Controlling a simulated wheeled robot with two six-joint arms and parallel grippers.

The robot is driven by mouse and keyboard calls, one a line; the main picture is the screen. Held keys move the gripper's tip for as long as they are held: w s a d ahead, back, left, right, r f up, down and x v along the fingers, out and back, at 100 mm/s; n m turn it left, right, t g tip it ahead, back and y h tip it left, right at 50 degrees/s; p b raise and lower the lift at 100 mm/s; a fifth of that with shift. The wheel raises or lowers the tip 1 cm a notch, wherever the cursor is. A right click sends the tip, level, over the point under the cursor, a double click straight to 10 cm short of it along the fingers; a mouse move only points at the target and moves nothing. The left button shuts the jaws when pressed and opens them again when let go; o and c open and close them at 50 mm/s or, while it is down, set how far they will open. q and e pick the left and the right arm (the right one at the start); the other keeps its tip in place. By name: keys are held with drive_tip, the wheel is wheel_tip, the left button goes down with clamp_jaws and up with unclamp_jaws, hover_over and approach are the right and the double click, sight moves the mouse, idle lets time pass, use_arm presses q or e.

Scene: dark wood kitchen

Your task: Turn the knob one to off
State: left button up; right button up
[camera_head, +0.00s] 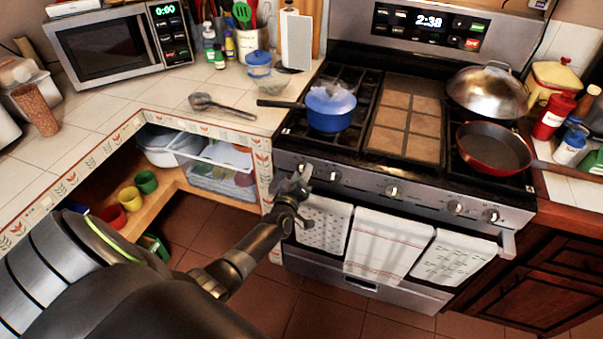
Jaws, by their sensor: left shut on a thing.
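The stove (425,165) has a row of knobs along its front panel. My left gripper (301,179) is at the left end of this panel, shut on the leftmost knob. The gripper hides most of that knob, so its turn angle cannot be told. The second knob (335,176) is just to the right of the gripper and free. Other knobs, one at the middle (392,191) and two farther right (456,207), are untouched. My right gripper is not in view.
A blue pot (331,108) stands on the left burners, its handle pointing left. A red pan (495,147) and a domed lid (487,92) are on the right burners. Towels (386,244) hang on the oven handle below the knobs. An open shelf (180,185) lies left of the stove.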

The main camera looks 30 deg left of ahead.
use_arm(q)
drive_tip(key=shift+f+m, duration=0.1)
drive_tip(key=shift+m, duration=0.3)
drive_tip(key=o, duration=1)
drive_tip(key=shift+s, duration=0.1)
drive_tip(key=v, duration=1.7)
drive_tip(key=shift+s+d, duration=0.1)
drive_tip(key=shift+d, duration=0.1)
